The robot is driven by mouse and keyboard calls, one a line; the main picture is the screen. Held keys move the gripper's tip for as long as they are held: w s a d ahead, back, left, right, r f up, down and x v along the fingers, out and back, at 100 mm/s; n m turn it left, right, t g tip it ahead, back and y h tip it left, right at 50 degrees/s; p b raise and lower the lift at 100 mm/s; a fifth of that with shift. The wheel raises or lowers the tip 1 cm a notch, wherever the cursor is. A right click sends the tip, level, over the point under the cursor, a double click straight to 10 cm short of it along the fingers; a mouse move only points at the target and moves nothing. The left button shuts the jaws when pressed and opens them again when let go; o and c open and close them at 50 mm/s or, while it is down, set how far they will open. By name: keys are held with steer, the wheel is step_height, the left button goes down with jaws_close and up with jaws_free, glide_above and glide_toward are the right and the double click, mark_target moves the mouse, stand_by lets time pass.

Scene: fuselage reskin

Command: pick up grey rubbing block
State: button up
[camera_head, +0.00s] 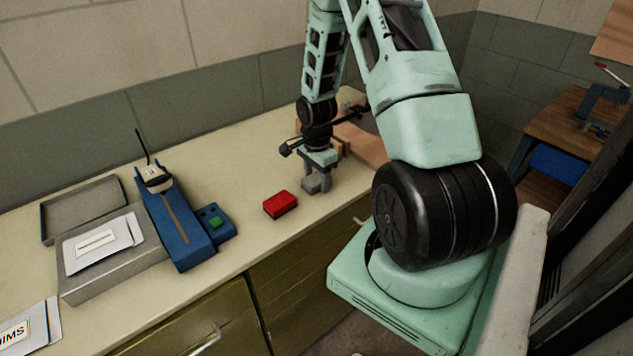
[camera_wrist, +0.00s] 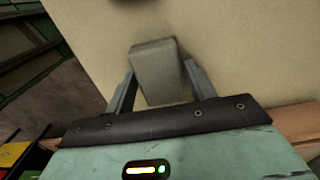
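The grey rubbing block (camera_wrist: 158,72) is a plain grey rectangular block. It lies between the two fingers of my gripper (camera_wrist: 160,80) in the wrist view, with the fingertips close along its left and right sides. Whether both fingers press on it is not clear. In the head view my gripper (camera_head: 318,180) points down at the counter's front part, and the block (camera_head: 312,186) shows small and partly hidden among the fingers. It is at or very near the counter top; I cannot tell if it is lifted.
A red block (camera_head: 280,204) lies just left of my gripper on the counter (camera_head: 245,160). Further left are a blue device (camera_head: 178,225) with a green button and a grey box (camera_head: 110,272). Brown panels (camera_head: 360,145) lie behind my gripper. The counter's front edge is near.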

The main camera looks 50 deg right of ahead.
mark_target(316, 178)
steer(key=c, duration=0.7)
step_height(316, 178, up, 10)
steer(key=shift+b, duration=0.95)
steer(key=shift+o, duration=1.1)
